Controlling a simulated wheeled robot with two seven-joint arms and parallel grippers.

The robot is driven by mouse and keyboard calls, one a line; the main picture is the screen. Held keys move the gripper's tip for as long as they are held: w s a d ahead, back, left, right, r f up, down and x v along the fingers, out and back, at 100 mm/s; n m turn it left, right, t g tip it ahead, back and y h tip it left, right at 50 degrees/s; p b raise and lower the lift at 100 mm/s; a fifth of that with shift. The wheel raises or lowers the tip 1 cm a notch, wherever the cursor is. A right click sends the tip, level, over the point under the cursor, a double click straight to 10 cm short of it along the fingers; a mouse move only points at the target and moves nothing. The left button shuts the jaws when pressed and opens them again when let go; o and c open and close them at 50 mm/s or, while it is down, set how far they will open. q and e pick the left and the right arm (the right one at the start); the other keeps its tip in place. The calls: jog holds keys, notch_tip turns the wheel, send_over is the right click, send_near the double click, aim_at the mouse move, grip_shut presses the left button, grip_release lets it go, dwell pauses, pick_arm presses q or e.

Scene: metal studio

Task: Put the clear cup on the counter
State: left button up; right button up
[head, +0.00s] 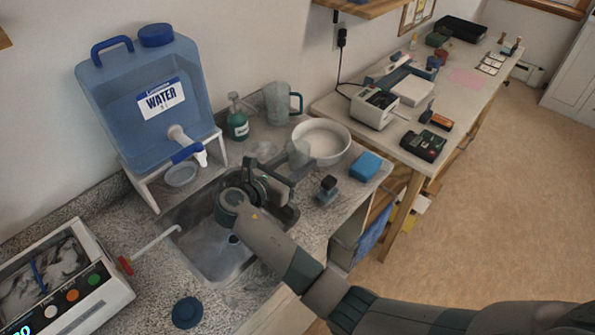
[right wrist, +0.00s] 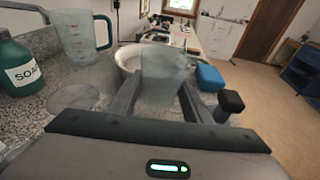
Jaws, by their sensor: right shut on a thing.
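The clear cup (head: 298,152) is held upright between the fingers of my right gripper (head: 297,166), just in front of a white bowl. In the right wrist view the clear cup (right wrist: 163,76) stands between the two fingers of my right gripper (right wrist: 158,100), which are shut on it. The speckled counter (head: 262,138) lies around and below it. I cannot tell whether the cup's base touches the counter. My left gripper is not in view.
The white bowl (head: 333,135), blue sponge (head: 365,166), measuring jug (head: 279,102), soap bottle (head: 237,122) and a dark-capped item (head: 327,189) stand close around. The sink (head: 212,245) is under my arm. A water tank (head: 150,90) stands at the left.

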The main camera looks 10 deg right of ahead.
notch_tip(320, 180, down, 3)
jog(key=shift+f+p, duration=0.15)
jog(key=shift+p, duration=0.35)
jog(key=shift+f, duration=0.35)
jog(key=shift+f, duration=0.25)
jog(key=o, duration=1.1)
jog(key=shift+r, duration=0.15)
